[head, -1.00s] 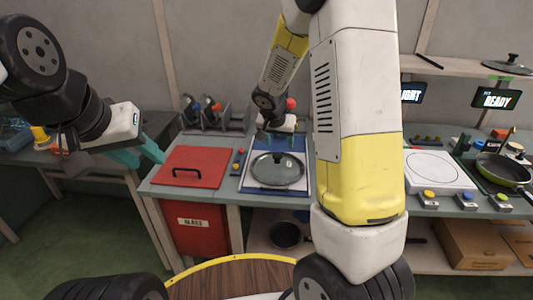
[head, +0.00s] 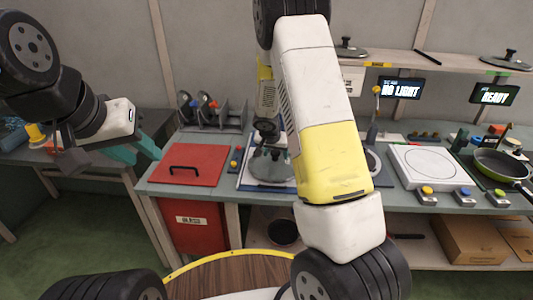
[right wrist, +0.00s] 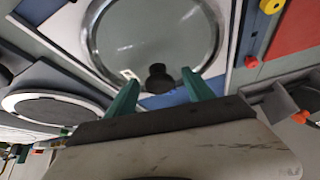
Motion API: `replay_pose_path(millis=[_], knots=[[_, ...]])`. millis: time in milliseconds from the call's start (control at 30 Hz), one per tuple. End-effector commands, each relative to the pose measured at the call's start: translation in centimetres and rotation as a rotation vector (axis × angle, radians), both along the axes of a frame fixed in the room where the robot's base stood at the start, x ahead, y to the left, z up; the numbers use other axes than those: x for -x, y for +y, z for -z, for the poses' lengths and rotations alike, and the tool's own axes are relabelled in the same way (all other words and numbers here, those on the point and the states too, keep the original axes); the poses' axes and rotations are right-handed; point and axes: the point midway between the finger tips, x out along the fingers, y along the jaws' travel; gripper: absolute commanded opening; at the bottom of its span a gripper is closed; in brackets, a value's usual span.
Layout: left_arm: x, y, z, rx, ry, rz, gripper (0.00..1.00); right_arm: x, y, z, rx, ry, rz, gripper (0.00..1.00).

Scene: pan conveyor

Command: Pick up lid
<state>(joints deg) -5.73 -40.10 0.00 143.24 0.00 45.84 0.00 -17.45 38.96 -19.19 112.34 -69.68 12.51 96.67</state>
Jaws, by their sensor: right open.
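My raised right arm covers part of the lid and board in the head view. The right wrist view shows the lid (right wrist: 120,40) close up, with its black knob between the teal fingers of my right gripper (right wrist: 160,77). That gripper is open, and I cannot tell whether either finger touches the knob. My left gripper (head: 136,149) has its teal fingers apart, empty, left of the red panel.
A red panel with a black handle (head: 190,165) lies left of the lid. A white round-plate unit (head: 430,165) and a green pan (head: 500,165) are at right. Other lids stand on the back shelf (head: 440,62). A rack (head: 212,115) stands behind the red panel.

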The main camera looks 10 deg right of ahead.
Motion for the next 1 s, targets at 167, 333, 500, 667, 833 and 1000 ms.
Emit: replay_pose_path(millis=[167,333,500,667,833,1000], knots=[[0.00,0.00,0.00,0.000,0.000,0.000,0.36,0.02,0.01,-0.03,0.000,0.000,0.000,0.49],[0.00,0.00,0.00,0.000,0.000,0.000,0.36,0.03,0.02,-0.04,0.000,0.000,0.000,0.16],[0.00,0.00,0.00,0.000,0.000,0.000,0.36,0.03,0.02,-0.05,0.000,0.000,0.000,0.00],[0.00,0.00,0.00,0.000,0.000,0.000,0.36,0.03,0.03,-0.06,0.000,0.000,0.000,0.00],[0.00,0.00,0.00,0.000,0.000,0.000,0.36,0.03,0.03,-0.06,0.000,0.000,0.000,0.00],[0.00,0.00,0.00,0.000,0.000,0.000,0.36,0.03,0.03,-0.06,0.000,0.000,0.000,0.00]])
